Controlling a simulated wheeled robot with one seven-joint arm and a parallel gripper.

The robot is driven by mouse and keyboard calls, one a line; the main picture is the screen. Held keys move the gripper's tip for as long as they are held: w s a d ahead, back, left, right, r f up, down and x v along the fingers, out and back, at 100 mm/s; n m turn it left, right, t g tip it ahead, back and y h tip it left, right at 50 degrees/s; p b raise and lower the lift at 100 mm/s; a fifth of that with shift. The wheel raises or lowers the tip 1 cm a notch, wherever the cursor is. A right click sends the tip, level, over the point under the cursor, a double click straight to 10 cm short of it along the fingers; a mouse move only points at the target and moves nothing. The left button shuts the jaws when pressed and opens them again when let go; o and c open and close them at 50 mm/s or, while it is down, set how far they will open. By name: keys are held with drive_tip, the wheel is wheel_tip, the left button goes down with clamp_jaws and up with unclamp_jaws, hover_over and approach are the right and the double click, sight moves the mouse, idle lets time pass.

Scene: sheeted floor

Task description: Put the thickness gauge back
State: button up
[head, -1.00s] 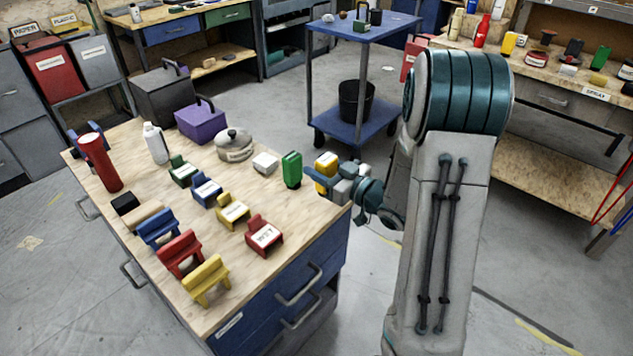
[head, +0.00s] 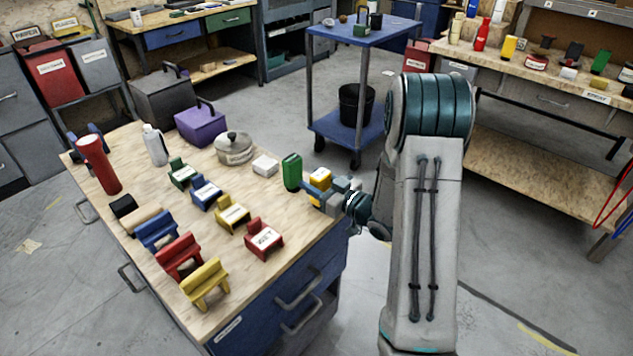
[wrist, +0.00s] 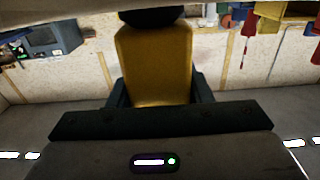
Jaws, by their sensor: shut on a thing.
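My gripper (head: 322,194) is shut on a yellow block-like thing with a dark end, which I take to be the thickness gauge (head: 321,178). In the wrist view the yellow body (wrist: 155,62) stands between the two dark fingers. My gripper is at the right edge of the wooden-topped workbench (head: 210,297), just right of a green can (head: 292,172). Small holders stand on the bench: a green one (head: 183,175), a blue one (head: 205,193), a yellow one (head: 233,214) and a red one (head: 264,239), with white labels too small to read surely.
A small white box (head: 265,165), a lidded pot (head: 234,149) and a purple box (head: 201,124) stand behind. Larger blue (head: 158,230), red (head: 180,255) and yellow (head: 206,286) stands line the front left. A blue cart (head: 360,32) stands beyond the bench.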

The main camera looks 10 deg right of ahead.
drive_tip(key=o, duration=1.1)
drive_tip(key=shift+f, duration=0.1)
drive_tip(key=shift+c, duration=0.2)
drive_tip(key=shift+r+p, duration=0.25)
drive_tip(key=shift+p, duration=0.05)
drive_tip(key=v, duration=1.2)
drive_tip(key=w+d+r+m+g+h, duration=0.2)
drive_tip(key=w+d+g+h, duration=0.15)
drive_tip(key=h, duration=0.55)
drive_tip(key=s+a+r+m+g, duration=0.1)
drive_tip(key=s+a+g, duration=0.2)
drive_tip(key=s, duration=0.4)
drive_tip(key=s+a+r+m+g+h, duration=0.1)
drive_tip(key=s+a+r+m+g, duration=0.1)
drive_tip(key=s, duration=0.6)
drive_tip(key=s+a+r+m+g, duration=0.2)
drive_tip(key=s+a+g, duration=0.2)
drive_tip(key=s, duration=0.3)
drive_tip(key=shift+s+a+h, duration=0.2)
drive_tip(key=shift+a+h, duration=0.1)
drive_tip(key=shift+a, duration=0.5)
